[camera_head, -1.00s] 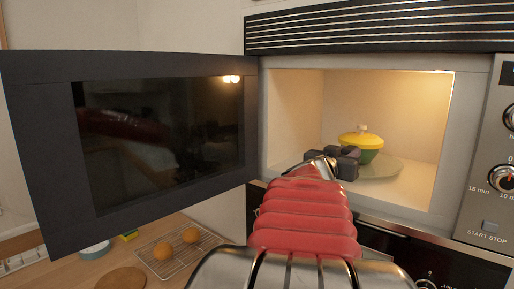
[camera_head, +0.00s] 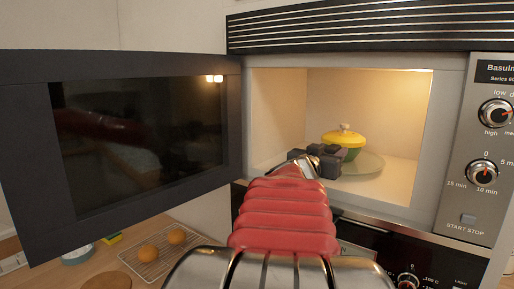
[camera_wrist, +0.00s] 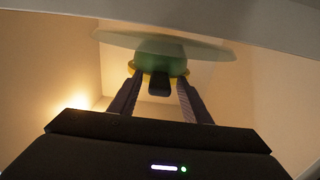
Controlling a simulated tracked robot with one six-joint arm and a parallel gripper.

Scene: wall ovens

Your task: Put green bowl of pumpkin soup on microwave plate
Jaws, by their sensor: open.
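The green bowl (camera_head: 352,154) has a yellow lid (camera_head: 343,137) with a pale knob, and stands upright on the round glass microwave plate (camera_head: 369,166). My gripper (camera_head: 318,157) is inside the lit microwave, just in front and left of the bowl, and hides part of it. In the wrist view, which looks upside down, the gripper (camera_wrist: 158,82) is open. A small dark part lies between its fingers, in front of the green bowl (camera_wrist: 160,52); I cannot tell whether the fingers touch it. The plate (camera_wrist: 110,39) also shows there. The soup is hidden by the lid.
The microwave door (camera_head: 30,150) stands wide open to the left. The control panel (camera_head: 480,205) is right of the opening. Below left, a wire rack (camera_head: 160,264) with round orange-brown items sits on the wooden counter. The right side of the microwave floor is clear.

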